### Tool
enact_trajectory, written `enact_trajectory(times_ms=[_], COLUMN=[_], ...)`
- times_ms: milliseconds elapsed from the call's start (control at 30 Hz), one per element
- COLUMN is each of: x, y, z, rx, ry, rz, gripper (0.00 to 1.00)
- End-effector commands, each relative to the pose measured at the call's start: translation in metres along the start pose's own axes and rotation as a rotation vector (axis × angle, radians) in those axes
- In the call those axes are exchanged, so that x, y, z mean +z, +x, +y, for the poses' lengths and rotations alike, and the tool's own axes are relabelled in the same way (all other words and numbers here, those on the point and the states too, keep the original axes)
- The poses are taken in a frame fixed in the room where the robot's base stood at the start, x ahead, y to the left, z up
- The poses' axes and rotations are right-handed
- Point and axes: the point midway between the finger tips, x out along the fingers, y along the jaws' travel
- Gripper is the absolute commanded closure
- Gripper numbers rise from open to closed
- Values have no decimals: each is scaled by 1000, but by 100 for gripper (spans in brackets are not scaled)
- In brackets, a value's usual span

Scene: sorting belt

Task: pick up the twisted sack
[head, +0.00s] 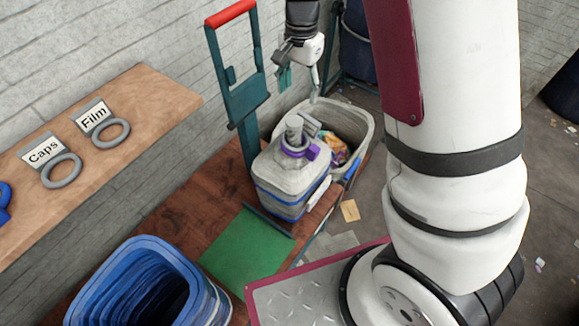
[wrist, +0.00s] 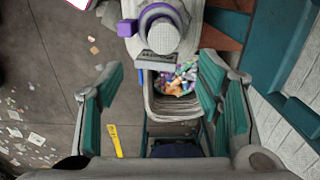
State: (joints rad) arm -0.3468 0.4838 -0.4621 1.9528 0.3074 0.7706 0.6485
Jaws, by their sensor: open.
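The twisted sack (head: 283,182) is pale grey, with a twisted neck, a purple tie and a blue band around its body. It stands upright on the brown wooden deck in the head view. Its neck and purple tie show at the top of the wrist view (wrist: 162,37), ahead of the fingers. My gripper (head: 299,86) is open and empty, higher than the sack and beyond it. Its teal-padded fingers stand wide apart in the wrist view (wrist: 162,103), with nothing between them touching either pad. The sack's far side is hidden in the head view.
A grey tub (head: 361,124) of colourful rubbish stands just behind the sack. A teal post with a red handle (head: 230,13) rises at its left. A blue bin (head: 142,252), a green mat (head: 245,249) and a shelf with Caps and Film labels (head: 150,88) are nearer.

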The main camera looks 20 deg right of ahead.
Motion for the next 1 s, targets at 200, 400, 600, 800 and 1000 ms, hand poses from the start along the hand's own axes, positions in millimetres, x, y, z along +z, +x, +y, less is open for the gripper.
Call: enact_trajectory(times_ms=[200,400,600,800,1000], x=[-1,-1,-1,0,2], y=[27,65,86,101,129], z=[0,0,-1,-2,-5], rx=[9,8,5,7,7], ry=[9,8,6,6,7], rz=[-1,-1,1,0,-1], gripper=[40,40,40,40,40])
